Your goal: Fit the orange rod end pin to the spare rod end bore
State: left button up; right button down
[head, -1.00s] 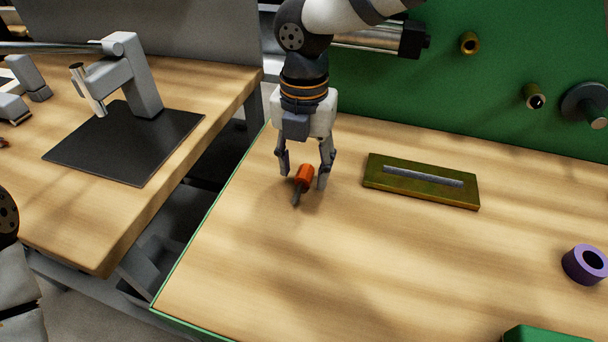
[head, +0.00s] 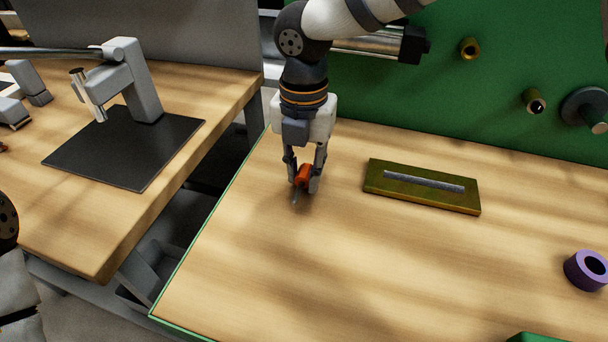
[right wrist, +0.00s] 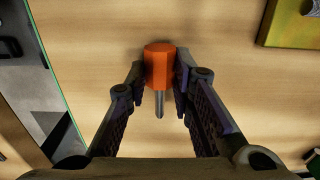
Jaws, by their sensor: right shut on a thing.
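The orange rod end pin (head: 303,172) has an orange head and a thin grey shank. It is at the bench top near the left edge, with the shank pointing towards the front. My right gripper (head: 302,184) comes down from above and is shut on the orange head. In the right wrist view the pin (right wrist: 159,68) has a finger on each side of its head, and the shank sticks out below. My left gripper is out of view.
An olive block (head: 421,199) with a grey slot lies right of the gripper. A purple ring (head: 586,269) lies at the far right. A cylinder with a black end (head: 411,45) is behind the arm. The front middle of the bench (head: 400,270) is clear.

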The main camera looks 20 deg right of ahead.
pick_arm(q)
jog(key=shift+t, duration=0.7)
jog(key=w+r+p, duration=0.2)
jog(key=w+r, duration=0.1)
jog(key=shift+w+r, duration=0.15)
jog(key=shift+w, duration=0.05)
pick_arm(e)
jog(key=s+a+r, duration=0.2)
jog(key=s+r, duration=0.4)
jog(key=s+a+r, duration=0.3)
jog(key=s+r, duration=0.2)
jog(key=s, duration=0.2)
jog(key=shift+a+r, duration=0.35)
jog(key=shift+w, duration=0.1)
jog(key=c, duration=2.2)
grip_release()
grip_shut()
